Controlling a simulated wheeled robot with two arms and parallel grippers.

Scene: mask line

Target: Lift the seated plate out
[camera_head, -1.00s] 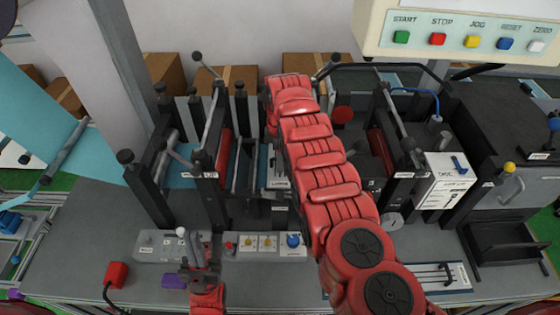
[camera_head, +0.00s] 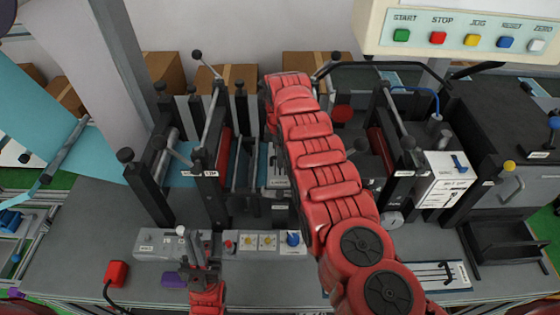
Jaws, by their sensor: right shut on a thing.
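My right arm (camera_head: 322,170) reaches from the lower right up over the middle of the machine and bends down at its far end. Its gripper is hidden behind the arm, so neither its jaws nor anything in them shows. A pale labelled plate-like part (camera_head: 276,178) sits between the left rollers and the arm, partly covered by it. I cannot tell whether this is the seated plate. My left gripper (camera_head: 201,243) is low at the front left, above the control box, with its fingers apart and nothing visible between them.
The control box (camera_head: 160,246) has several buttons and a blue knob (camera_head: 293,239). Black roller posts (camera_head: 147,190) stand left of the arm. A white labelled box (camera_head: 446,180) and an open black tray (camera_head: 503,243) are at the right. A button panel (camera_head: 465,30) hangs above.

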